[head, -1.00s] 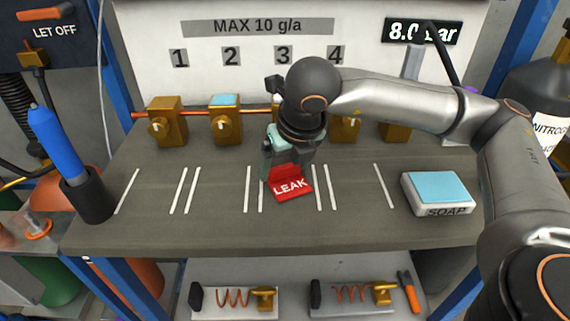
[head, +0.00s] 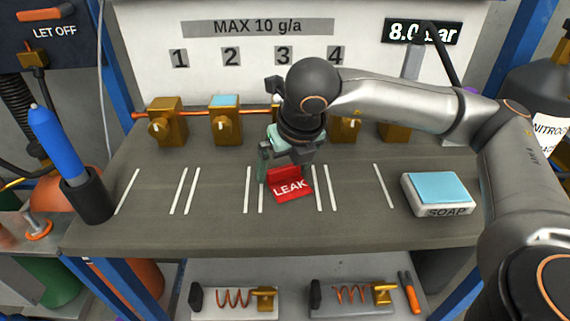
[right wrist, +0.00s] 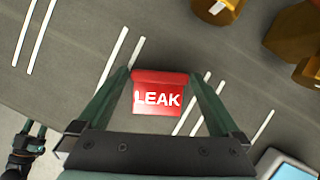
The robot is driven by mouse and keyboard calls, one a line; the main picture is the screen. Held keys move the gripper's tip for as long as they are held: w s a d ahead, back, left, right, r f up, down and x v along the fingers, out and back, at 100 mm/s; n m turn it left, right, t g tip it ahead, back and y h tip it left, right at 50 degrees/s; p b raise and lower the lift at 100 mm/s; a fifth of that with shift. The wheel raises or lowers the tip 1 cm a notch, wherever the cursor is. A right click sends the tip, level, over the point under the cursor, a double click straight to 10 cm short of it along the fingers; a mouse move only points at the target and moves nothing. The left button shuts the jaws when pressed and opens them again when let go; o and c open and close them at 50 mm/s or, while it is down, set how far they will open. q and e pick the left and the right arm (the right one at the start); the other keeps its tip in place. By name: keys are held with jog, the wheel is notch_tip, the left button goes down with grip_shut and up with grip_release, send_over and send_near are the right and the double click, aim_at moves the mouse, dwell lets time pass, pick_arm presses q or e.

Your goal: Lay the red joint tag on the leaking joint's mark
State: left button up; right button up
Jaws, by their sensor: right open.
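The red tag (head: 290,187), lettered LEAK, rests on the grey bench top between two pairs of white lines, below the number 3. It has a flat front face and a raised back part. My right gripper (head: 286,172) is open just above and around the tag. In the right wrist view the tag (right wrist: 158,93) lies between the two green fingers (right wrist: 160,100), with a gap on each side. No separate mark is visible under the tag. My left gripper does not show clearly in the head view.
Brass valves (head: 166,122) line an orange pipe at the back; my right arm partly hides some. A blue cylinder in a black holder (head: 88,200) stands at left, and a SOAP block with a blue top (head: 437,190) at right. The bench front is clear.

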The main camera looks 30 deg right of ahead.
aim_at(283, 167)
jog(key=v, duration=0.3)
jog(key=shift+w+p, duration=0.15)
jog(key=shift+p, duration=0.15)
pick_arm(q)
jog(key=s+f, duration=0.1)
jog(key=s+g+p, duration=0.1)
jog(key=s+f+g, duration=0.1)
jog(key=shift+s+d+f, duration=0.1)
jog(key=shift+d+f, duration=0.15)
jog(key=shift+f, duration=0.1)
pick_arm(e)
jog(key=v, duration=0.9)
jog(key=shift+s+a, duration=0.15)
jog(key=shift+s, duration=0.05)
